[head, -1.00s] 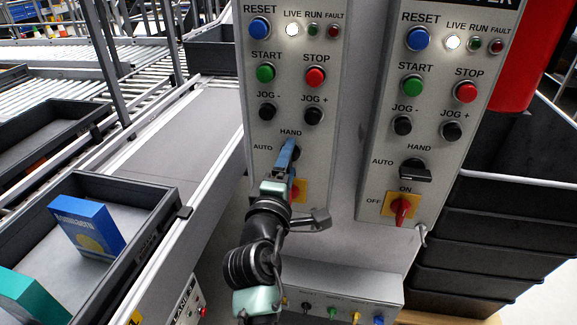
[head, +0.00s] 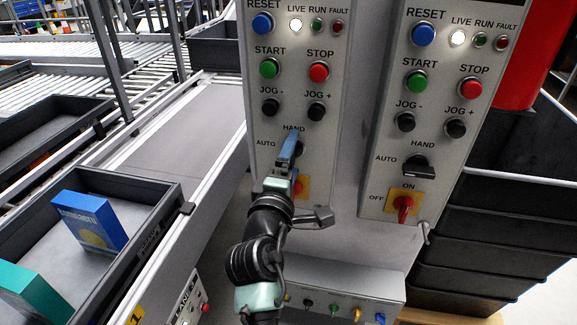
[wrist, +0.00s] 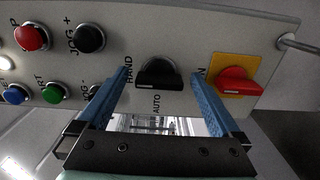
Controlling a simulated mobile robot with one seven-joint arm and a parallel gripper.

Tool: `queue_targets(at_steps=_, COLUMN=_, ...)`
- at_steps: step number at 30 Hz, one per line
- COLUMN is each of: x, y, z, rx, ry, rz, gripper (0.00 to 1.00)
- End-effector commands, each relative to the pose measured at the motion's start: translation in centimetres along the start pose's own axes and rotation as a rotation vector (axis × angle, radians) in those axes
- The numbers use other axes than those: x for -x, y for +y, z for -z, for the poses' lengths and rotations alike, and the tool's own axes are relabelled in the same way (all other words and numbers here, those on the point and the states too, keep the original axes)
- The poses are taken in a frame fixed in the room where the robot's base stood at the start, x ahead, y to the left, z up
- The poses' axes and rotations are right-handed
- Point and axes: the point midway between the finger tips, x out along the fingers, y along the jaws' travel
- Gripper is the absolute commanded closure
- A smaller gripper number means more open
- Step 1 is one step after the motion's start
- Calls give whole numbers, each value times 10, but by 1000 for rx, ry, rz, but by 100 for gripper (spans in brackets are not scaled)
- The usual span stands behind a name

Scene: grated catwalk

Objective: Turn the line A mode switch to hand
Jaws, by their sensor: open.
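The black mode switch (wrist: 158,73) on the left control panel (head: 300,98) shows between my finger tips in the wrist view. Its bar lies along the line from finger to finger, and its white mark sits toward the HAND lettering. AUTO is printed at the side below it in that view. My gripper (head: 288,150) is open, its two blue fingers (wrist: 160,76) apart, with a gap on each side of the switch. I cannot tell if either finger touches it. In the head view my fingers hide most of this switch. The panel's nameplate is out of view.
A red rotary switch (wrist: 236,86) on a yellow plate is close beside my right finger in the wrist view. A similar right panel (head: 445,120) has its own mode switch (head: 419,168). A conveyor (head: 175,135) and a tote (head: 155,200) stand left; black crates (head: 490,230) stand right.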

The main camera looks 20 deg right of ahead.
Motion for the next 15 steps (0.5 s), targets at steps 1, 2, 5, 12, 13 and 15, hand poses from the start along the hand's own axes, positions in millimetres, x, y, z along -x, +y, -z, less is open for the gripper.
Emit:
queue_targets(at_steps=1, x=2, y=0, z=0, rx=1, ry=1, rz=0, gripper=0)
queue_targets(at_steps=2, x=4, y=0, z=0, rx=1, ry=1, rz=0, gripper=0)
queue_targets(at_steps=5, x=16, y=-1, z=1, rx=2, ry=2, rz=0, gripper=0)
queue_targets(at_steps=12, x=64, y=-2, z=1, rx=2, ry=3, rz=2, gripper=0)
queue_targets(at_steps=13, x=70, y=-2, z=1, rx=1, ry=4, rz=1, gripper=0)
queue_targets(at_steps=15, x=84, y=-2, z=0, rx=1, ry=3, rz=1, gripper=0)
